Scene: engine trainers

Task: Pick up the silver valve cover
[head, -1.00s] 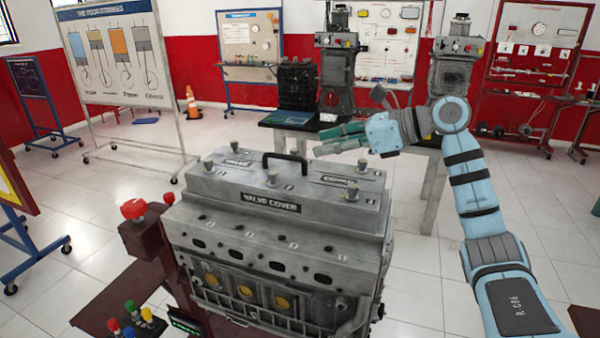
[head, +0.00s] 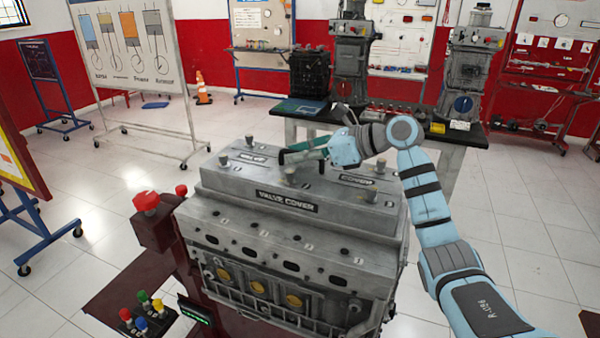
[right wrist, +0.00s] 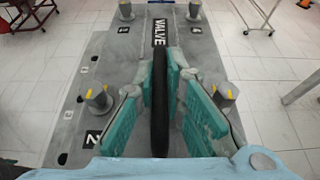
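The silver valve cover (head: 330,188) sits on top of the engine block, marked with a "VALVE COVER" label. Its black carrying handle (head: 282,157) stands on its top and is partly hidden by my right gripper. My right gripper (head: 304,150) reaches in from the right at the handle, with its teal fingers low over the cover. In the right wrist view the black handle (right wrist: 160,105) runs between the two teal fingers (right wrist: 161,85), one on each side. The fingers look apart, with a narrow gap beside the handle. My left gripper is not in view.
The engine block (head: 290,270) stands on a dark red stand with a red knob (head: 146,202) at its left. Several coloured buttons (head: 145,312) are at the lower left. A black-topped table (head: 465,134) with machines stands behind. Bolts (right wrist: 99,98) stick up from the cover.

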